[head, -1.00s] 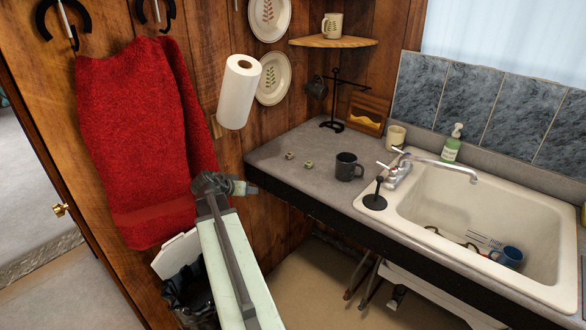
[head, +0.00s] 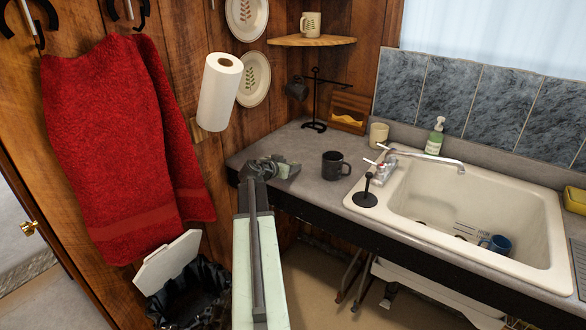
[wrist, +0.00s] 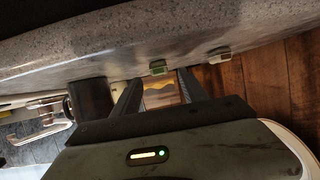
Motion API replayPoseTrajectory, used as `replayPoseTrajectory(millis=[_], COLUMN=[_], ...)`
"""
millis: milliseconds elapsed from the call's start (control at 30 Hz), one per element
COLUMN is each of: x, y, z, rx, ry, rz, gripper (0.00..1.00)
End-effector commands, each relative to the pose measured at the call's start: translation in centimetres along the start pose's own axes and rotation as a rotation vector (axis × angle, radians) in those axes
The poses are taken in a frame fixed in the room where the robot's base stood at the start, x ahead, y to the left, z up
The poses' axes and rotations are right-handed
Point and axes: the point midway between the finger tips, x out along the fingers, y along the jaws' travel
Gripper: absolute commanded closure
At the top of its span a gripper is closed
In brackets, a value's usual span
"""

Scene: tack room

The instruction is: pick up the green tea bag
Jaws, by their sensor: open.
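The green tea bag (wrist: 158,67) shows in the wrist view as a small green piece on the grey counter, just beyond and between my fingertips. A second small, paler piece (wrist: 220,54) lies to its right, outside my fingers. My gripper (wrist: 156,80) is open, with nothing between its fingers. In the head view my gripper (head: 284,167) is over the counter's left end, left of the dark mug, and it hides most of the spot where the small pieces lie.
A dark mug (head: 335,165) stands on the counter (head: 312,188) right of my gripper; it also shows in the wrist view (wrist: 90,97). A black stand (head: 315,105) is behind. The sink (head: 415,212) is to the right, a paper roll (head: 219,95) and red towel (head: 125,150) to the left.

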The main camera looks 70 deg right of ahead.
Motion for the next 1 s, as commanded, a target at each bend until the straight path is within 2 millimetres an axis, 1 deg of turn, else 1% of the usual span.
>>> replayPoseTrajectory(millis=[33, 100, 167, 333, 367, 400, 467, 500, 533, 1000], x=[1.3, 2.4, 2.7, 2.5, 2.5, 2.5, 2.5, 2.5, 2.5, 2.3], y=[-0.1, -0.1, -0.1, -0.1, -0.1, -0.1, -0.1, -0.1, -0.1, -0.2], z=[0.2, 0.2, 0.1, 0.0, 0.0, 0.0, 0.0, 0.0, 0.0, -0.2], rx=[0.0, -0.001, -0.001, -0.002, -0.002, -0.002, -0.002, -0.002, -0.002, -0.003], ry=[0.0, 0.0, 0.0, 0.0, 0.0, 0.0, 0.0, 0.0, 0.0, 0.0], rz=[0.002, 0.001, 0.0, -0.001, -0.001, -0.001, -0.002, -0.002, -0.002, -0.003], gripper=[0.49, 0.49, 0.49, 0.49, 0.55, 0.66, 0.82, 0.94, 1.0, 1.0])
